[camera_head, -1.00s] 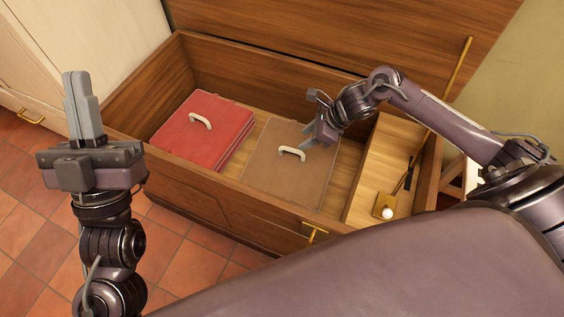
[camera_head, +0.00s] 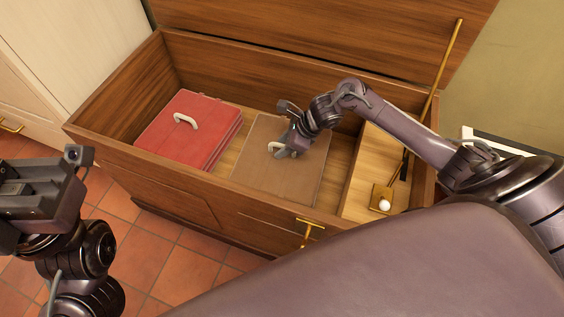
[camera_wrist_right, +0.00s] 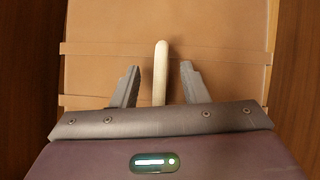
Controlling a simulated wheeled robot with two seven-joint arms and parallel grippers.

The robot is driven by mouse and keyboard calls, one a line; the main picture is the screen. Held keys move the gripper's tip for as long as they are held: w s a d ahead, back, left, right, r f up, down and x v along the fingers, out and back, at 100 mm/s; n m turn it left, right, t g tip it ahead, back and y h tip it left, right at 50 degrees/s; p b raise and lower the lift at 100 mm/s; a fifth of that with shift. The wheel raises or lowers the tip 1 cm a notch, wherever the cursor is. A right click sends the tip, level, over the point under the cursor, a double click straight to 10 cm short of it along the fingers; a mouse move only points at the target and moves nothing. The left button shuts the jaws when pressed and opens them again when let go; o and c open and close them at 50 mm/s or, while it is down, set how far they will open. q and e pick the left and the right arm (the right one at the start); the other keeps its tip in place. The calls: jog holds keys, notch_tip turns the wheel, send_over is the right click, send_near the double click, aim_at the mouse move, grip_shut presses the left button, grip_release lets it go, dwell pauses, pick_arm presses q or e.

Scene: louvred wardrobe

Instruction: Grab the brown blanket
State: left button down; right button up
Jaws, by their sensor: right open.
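The brown blanket (camera_head: 262,178) lies flat and folded in the middle of the open wooden chest, with a pale handle on top. In the right wrist view the blanket (camera_wrist_right: 220,30) fills most of the picture. Its pale handle (camera_wrist_right: 161,70) stands between the two fingers. My right gripper (camera_head: 283,152) is at the handle, partly hiding it in the head view. It is open, with one finger on each side of the handle (camera_wrist_right: 158,85) and gaps showing. My left gripper (camera_head: 40,185) is at the left edge, outside the chest; its fingertips are not clearly visible.
A red folded item (camera_head: 190,130) with a pale handle lies left of the blanket. The chest's front wall (camera_head: 170,190) and raised lid (camera_head: 330,30) bound the space. A right compartment holds a small tray with a white ball (camera_head: 384,204) and a long golden rod (camera_head: 448,60).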

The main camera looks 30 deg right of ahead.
jog(key=shift+w+a+f, duration=0.15)
jog(key=shift+f, duration=0.15)
grip_shut()
dwell(1.2)
jog(key=shift+w+r, duration=0.1)
jog(key=shift+r, duration=0.05)
